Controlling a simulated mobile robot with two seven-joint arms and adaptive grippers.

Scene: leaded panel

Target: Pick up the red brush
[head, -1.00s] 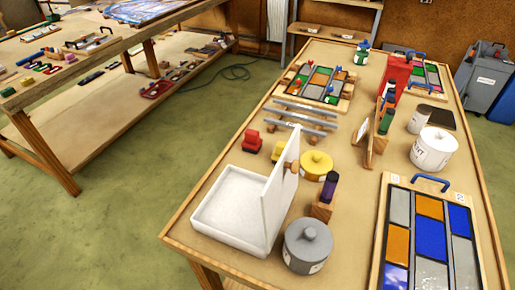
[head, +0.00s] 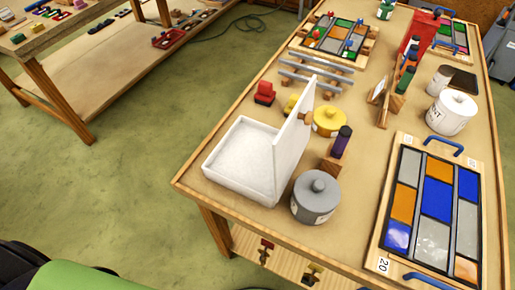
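I cannot pick out a red brush with certainty. A small red object (head: 264,93) stands on the near table behind the open white box (head: 238,160); its shape is too small to tell. A yellow object (head: 290,104) beside it is partly hidden by the box's raised lid. Neither of my grippers is in view.
A grey lidded pot (head: 316,198), a yellow pot (head: 329,121) and a white pot (head: 451,112) stand on the table (head: 350,235). A leaded panel (head: 433,205) lies at the right. Green floor (head: 120,190) is open at the left.

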